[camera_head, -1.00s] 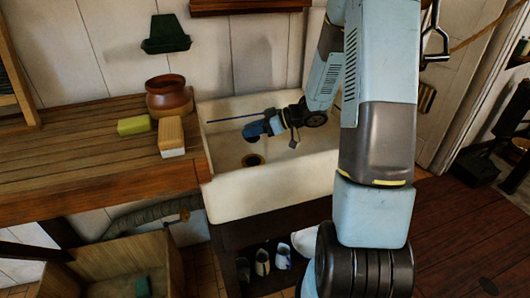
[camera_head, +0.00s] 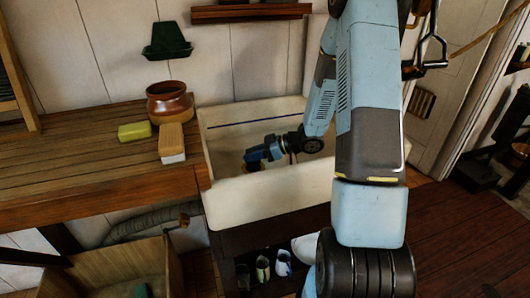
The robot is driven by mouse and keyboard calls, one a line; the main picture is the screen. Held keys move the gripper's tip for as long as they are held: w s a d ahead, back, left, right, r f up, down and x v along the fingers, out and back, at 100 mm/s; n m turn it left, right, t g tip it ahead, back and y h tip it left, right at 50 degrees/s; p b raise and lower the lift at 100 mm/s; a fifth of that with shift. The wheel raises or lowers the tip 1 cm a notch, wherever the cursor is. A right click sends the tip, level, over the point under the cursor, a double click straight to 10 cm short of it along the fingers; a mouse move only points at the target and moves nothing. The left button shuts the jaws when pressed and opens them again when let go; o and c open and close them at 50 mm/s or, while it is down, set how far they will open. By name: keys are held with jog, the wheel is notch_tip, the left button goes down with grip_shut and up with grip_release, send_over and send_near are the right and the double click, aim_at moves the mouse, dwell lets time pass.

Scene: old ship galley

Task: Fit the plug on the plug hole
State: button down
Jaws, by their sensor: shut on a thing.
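The pale sink (camera_head: 300,190) is set into the counter's right end. My gripper (camera_head: 253,158) reaches down inside the basin, low near its left front part. It is shut on a small dark thing, most likely the plug, which is too small and shaded to make out clearly. A dark patch (camera_head: 252,166) shows right under the fingertips. I cannot tell whether it is the plug, the plug hole or both. The plug hole is not clearly visible, and I cannot tell whether the plug touches it.
On the wooden counter (camera_head: 90,165) left of the sink are a brown pot (camera_head: 169,102), a yellow-green sponge (camera_head: 133,131) and a wood-and-white block (camera_head: 172,143). The sink's raised front wall stands close to my gripper. Several bottles (camera_head: 263,268) stand below.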

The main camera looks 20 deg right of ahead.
jog(key=shift+f, duration=0.55)
jog(key=c, duration=0.8)
grip_release()
jog(key=shift+s+f, duration=0.1)
jog(key=shift+s, duration=0.05)
